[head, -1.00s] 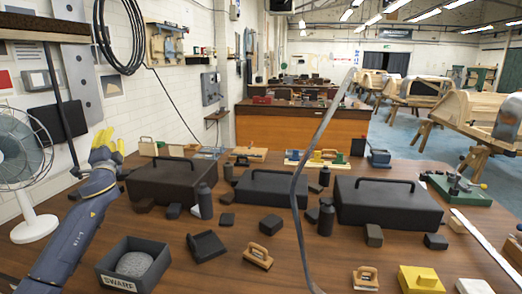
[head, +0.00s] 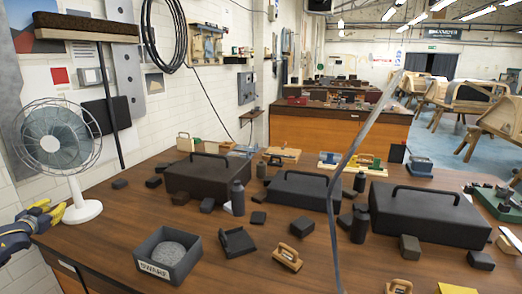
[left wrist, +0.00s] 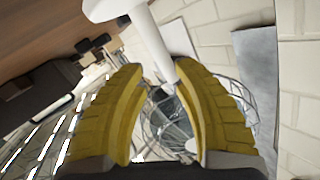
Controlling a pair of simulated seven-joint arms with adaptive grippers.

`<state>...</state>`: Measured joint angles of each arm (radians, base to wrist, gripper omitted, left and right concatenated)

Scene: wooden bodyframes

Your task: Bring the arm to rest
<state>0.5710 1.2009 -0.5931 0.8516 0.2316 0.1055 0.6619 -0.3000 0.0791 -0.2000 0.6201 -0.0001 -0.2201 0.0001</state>
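My left gripper (head: 54,209), with yellow fingers, is low at the left edge of the head view, beside the white base of the fan (head: 58,140). In the left wrist view its two fingers (left wrist: 158,72) stand apart with nothing held between them. The fan's white stand (left wrist: 150,38) shows beyond and between the fingertips there. I cannot tell how close the fingers are to the fan. Most of my left arm is outside the head view. My right gripper is in neither view.
The wooden table (head: 130,230) carries black toolboxes (head: 205,176), dark blocks, bottles (head: 238,198) and a SWARF box (head: 168,257). A broom (head: 88,27) stands against the white brick wall behind the fan. The table's front left area is mostly bare.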

